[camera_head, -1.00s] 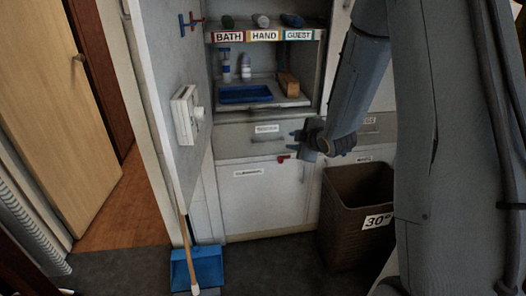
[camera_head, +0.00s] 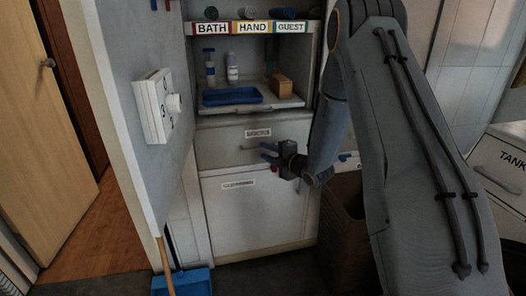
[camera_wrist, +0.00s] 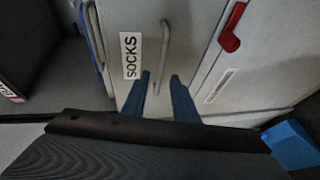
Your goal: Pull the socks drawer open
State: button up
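The socks drawer (camera_head: 222,137) is a grey front below the tray shelf, and it looks closed. Its label (camera_head: 258,132) reads SOCKS in the wrist view (camera_wrist: 129,56). A grey bar handle (camera_wrist: 164,45) runs beside the label. My gripper (camera_head: 266,151) is at the drawer front, just below the label. In the wrist view my gripper (camera_wrist: 161,77) is open, with two blue fingers apart. The near end of the handle shows between the fingertips. I cannot tell whether the fingers touch it. In the head view my gripper partly covers the handle.
Below is a cabinet door (camera_head: 255,215) with a red handle (camera_wrist: 232,28). A brown bin (camera_head: 345,225) stands right of it. A blue tray (camera_head: 232,96) and bottles sit above. An open panel with a dial (camera_head: 158,105) is at left, above a blue dustpan (camera_head: 183,282).

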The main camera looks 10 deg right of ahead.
jog(key=x, duration=0.3)
jog(key=shift+w, duration=0.1)
grip_shut()
jog(key=shift+d, duration=0.1)
dwell(1.4)
